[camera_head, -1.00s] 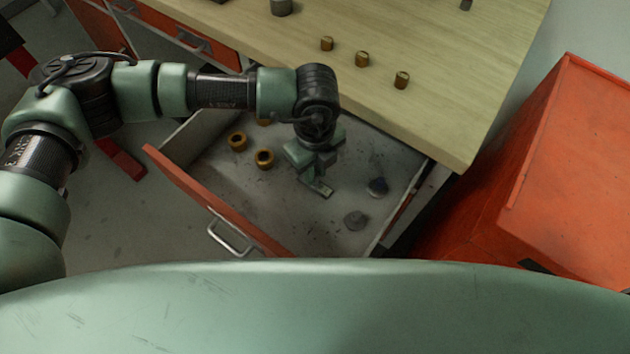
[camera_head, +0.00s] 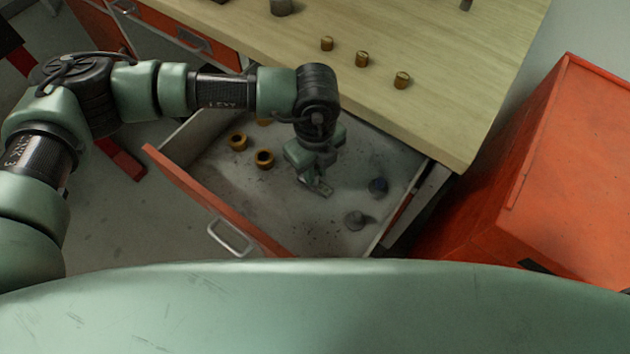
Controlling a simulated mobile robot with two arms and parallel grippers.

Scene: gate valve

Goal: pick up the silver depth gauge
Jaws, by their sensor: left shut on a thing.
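My left gripper (camera_head: 314,180) points down into the open drawer (camera_head: 178,180) and is shut on a small flat silver-grey piece, the depth gauge (camera_head: 325,189). Only the gauge's outer end shows; the rest is hidden by the gripper. I cannot tell whether the gauge still touches the drawer floor. My right gripper is not in view.
Brass rings (camera_head: 264,159) lie left in the drawer. Several brass pieces (camera_head: 362,59) stand on the wooden worktop (camera_head: 440,110). An orange cabinet (camera_head: 570,170) stands at right.

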